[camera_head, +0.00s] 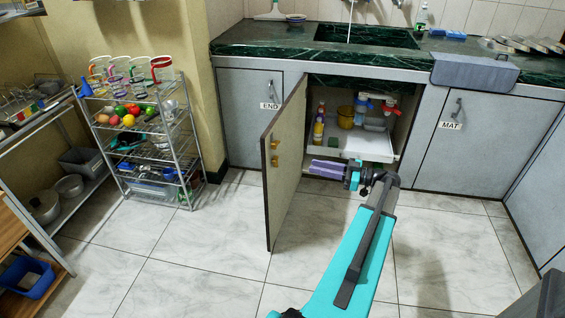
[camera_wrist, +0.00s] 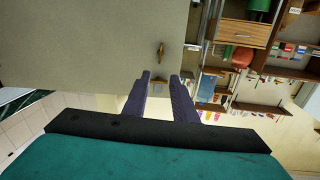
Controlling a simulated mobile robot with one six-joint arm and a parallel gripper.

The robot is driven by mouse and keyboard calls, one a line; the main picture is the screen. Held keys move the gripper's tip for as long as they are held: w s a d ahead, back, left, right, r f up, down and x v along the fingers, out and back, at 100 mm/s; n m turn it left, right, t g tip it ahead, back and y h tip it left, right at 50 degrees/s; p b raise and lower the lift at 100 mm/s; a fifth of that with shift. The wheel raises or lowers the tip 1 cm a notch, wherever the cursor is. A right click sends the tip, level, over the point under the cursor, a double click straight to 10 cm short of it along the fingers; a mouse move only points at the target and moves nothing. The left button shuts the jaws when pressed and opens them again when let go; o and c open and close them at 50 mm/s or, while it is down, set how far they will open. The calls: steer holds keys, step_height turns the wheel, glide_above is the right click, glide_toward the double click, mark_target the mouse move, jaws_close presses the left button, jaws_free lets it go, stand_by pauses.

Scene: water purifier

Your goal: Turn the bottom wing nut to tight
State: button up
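Two brass wing nuts sit on the inner face of the open cabinet door (camera_head: 286,190), one above the other. The bottom wing nut (camera_head: 274,161) is just below the upper wing nut (camera_head: 275,145). The wrist view looks upside down, so the bottom wing nut (camera_wrist: 160,51) appears above the other one there, with its wings roughly upright in the picture. My gripper (camera_head: 311,168) has purple fingers pointing left toward the door, to the right of the nuts. In the wrist view the fingers (camera_wrist: 160,76) are apart and empty, with the upper wing nut (camera_wrist: 158,80) showing between their tips. Contact is not visible.
The open cabinet holds a white shelf (camera_head: 343,145), a yellow pot (camera_head: 346,117), bottles and a purifier part (camera_head: 363,103). A wire rack (camera_head: 150,140) stands left of the door. The tiled floor (camera_head: 215,250) left of the door is clear.

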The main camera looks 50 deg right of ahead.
mark_target(276, 161)
steer(key=b+x, duration=0.1)
steer(key=x, duration=1.2)
steer(key=shift+b, duration=0.3)
